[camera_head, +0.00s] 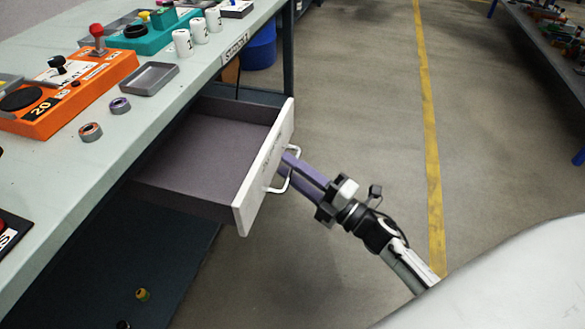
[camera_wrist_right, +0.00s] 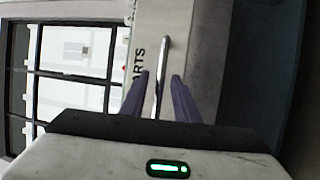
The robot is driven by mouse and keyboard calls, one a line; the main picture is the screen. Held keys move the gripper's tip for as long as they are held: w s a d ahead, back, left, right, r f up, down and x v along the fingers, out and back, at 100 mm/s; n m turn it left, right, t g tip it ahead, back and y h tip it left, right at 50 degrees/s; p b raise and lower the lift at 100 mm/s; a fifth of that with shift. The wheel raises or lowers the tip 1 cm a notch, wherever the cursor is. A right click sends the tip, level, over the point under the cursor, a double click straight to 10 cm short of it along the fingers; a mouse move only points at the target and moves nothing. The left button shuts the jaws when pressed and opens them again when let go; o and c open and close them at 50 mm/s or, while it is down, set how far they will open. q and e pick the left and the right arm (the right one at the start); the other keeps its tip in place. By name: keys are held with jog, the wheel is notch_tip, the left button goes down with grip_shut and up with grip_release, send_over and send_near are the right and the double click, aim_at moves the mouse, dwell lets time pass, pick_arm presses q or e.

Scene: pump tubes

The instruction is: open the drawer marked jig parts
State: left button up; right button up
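The drawer's white front (camera_head: 264,168) stands well out from under the workbench, and its grey inside (camera_head: 205,155) is open to view and looks empty. Lettering ending in "ARTS" shows on the front (camera_wrist_right: 145,25) in the right wrist view; the rest is hidden or unreadable. A white bar handle (camera_head: 275,188) is on the front. My right gripper (camera_head: 287,165) is at this handle with its two purple fingers apart. In the right wrist view the handle (camera_wrist_right: 165,48) lies between the fingertips (camera_wrist_right: 160,76), with a gap on both sides. My left gripper is out of view.
The workbench top (camera_head: 150,110) holds an orange control box (camera_head: 75,90), a grey tray (camera_head: 150,78), rings and several white cylinders. A blue bin (camera_head: 260,50) stands behind the bench leg. Open floor (camera_head: 370,90) lies to the right, with a yellow line.

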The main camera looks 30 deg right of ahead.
jog(key=p+v, duration=0.1)
jog(key=v, duration=0.9)
jog(key=shift+s, duration=0.15)
dwell(0.4)
